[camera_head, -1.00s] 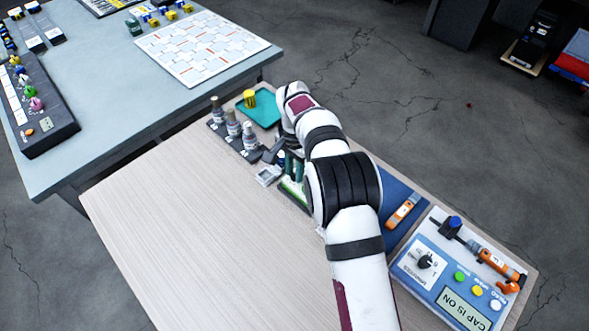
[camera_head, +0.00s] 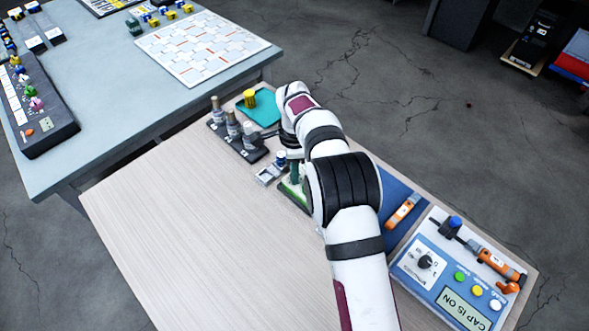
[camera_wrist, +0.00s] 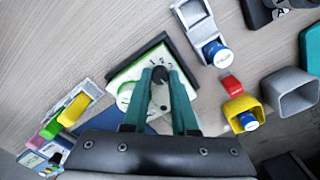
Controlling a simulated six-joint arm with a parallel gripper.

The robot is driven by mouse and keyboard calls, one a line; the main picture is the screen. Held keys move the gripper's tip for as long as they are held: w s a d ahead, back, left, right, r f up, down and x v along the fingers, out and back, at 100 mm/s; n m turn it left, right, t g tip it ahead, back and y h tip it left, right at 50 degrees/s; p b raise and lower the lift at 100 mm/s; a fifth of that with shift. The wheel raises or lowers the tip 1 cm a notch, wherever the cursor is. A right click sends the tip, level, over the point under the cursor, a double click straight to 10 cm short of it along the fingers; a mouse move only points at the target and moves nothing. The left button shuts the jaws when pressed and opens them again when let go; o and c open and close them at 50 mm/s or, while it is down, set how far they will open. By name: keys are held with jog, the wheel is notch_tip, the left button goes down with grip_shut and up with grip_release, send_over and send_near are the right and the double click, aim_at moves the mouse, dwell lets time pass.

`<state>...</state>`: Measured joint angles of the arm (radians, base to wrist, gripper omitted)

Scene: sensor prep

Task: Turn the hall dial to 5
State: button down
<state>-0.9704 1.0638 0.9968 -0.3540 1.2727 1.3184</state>
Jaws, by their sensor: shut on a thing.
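A small green-and-white device with a dark edge (camera_head: 286,200) sits on the wooden table. My gripper (camera_wrist: 163,76) has teal fingers pointing down at this face, shut on the black knob. The knob is partly hidden by the fingers, so its setting cannot be read. In the head view my gripper (camera_head: 294,170) is over the device, partly hidden by my arm.
A grey holder with a blue-capped vial (camera_wrist: 214,52) stands close beside the device. A bottle rack (camera_head: 250,155) and teal tray (camera_head: 268,108) lie beyond. A panel reading "CAP IS ON" (camera_head: 440,285) stands at right. The table's left side is clear.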

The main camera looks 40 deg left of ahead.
jog(key=shift+m, duration=0.3)
jog(key=c, duration=0.7)
grip_release()
notch_tip(320, 180, up, 16)
jog(key=shift+f, duration=0.1)
